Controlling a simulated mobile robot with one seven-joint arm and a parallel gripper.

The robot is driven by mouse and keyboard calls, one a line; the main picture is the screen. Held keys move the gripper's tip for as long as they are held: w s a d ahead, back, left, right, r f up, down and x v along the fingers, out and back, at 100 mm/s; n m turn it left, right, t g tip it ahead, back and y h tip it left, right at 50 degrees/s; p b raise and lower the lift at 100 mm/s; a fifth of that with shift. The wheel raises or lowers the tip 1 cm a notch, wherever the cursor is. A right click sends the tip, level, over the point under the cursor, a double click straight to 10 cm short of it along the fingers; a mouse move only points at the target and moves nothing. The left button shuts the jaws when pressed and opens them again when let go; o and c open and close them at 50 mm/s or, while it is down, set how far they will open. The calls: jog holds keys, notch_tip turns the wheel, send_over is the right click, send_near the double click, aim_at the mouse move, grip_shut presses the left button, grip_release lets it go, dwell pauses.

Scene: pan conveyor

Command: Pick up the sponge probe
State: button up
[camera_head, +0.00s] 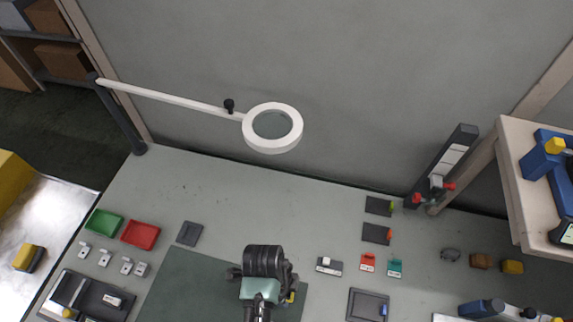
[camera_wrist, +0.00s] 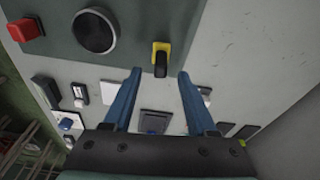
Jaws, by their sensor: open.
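A small yellow piece with a black rounded end (camera_wrist: 161,50), which looks like the sponge probe, lies at the edge of the dark green mat (camera_wrist: 135,20) in the wrist view. My gripper (camera_wrist: 159,74) is open, with its two blue fingers on either side of the piece's black end in the picture. I cannot tell how far above it the fingertips are, and nothing is held. In the head view my arm covers most of this spot; only a bit of yellow (camera_head: 291,297) shows beside it, and my fingers are hidden.
On the mat are a red block (camera_wrist: 26,29) and a black round thing (camera_wrist: 95,31). Green (camera_head: 104,222) and red (camera_head: 140,234) trays stand at the left. A magnifier lamp (camera_head: 273,127) hangs over the back of the table. Small cards and holders lie to the right.

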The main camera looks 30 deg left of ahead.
jog(key=shift+w+d+f+p, duration=0.1)
jog(key=shift+f+p, duration=0.05)
jog(key=shift+f, duration=1)
jog(key=shift+d+f+p, duration=0.1)
jog(key=shift+f+p, duration=0.05)
jog(key=shift+f, duration=1)
grip_shut()
